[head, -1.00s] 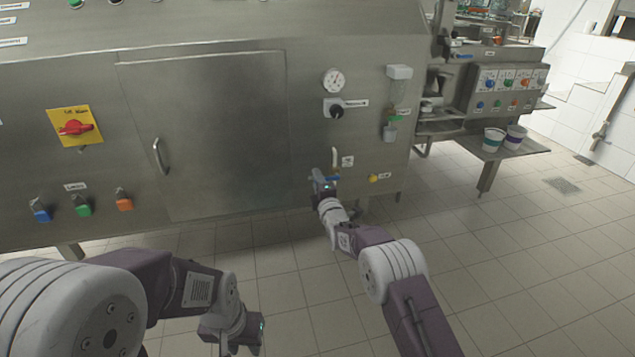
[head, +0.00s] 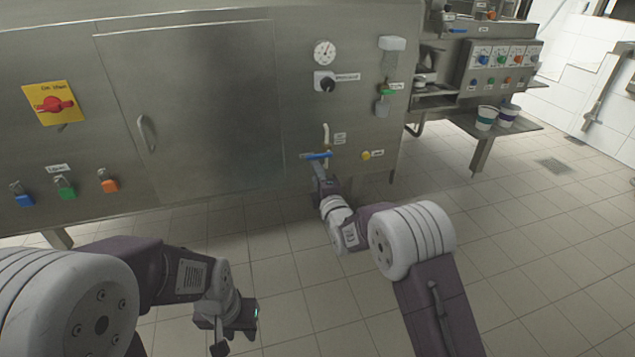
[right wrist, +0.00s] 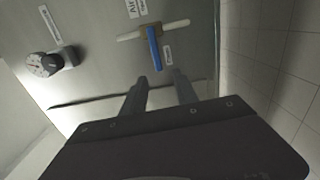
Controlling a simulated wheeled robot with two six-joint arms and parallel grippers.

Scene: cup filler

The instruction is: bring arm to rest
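My right gripper (head: 320,170) is just in front of and below a blue-handled valve (head: 317,156) low on the steel machine. In the right wrist view its two fingers (right wrist: 160,90) stand apart with nothing between them. The blue handle (right wrist: 154,48) lies beyond the fingertips, apart from them. My left gripper (head: 228,335) hangs low over the floor at the lower left, away from the machine. Its fingers are too unclear to tell whether they are open.
The machine front has a closed door (head: 195,120), a red rotary switch (head: 52,104), a gauge (head: 325,52), a black knob (head: 327,85) and a yellow button (head: 366,155). Two cups (head: 486,118) (head: 507,115) stand on a side shelf. The tiled floor (head: 540,230) at right is clear.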

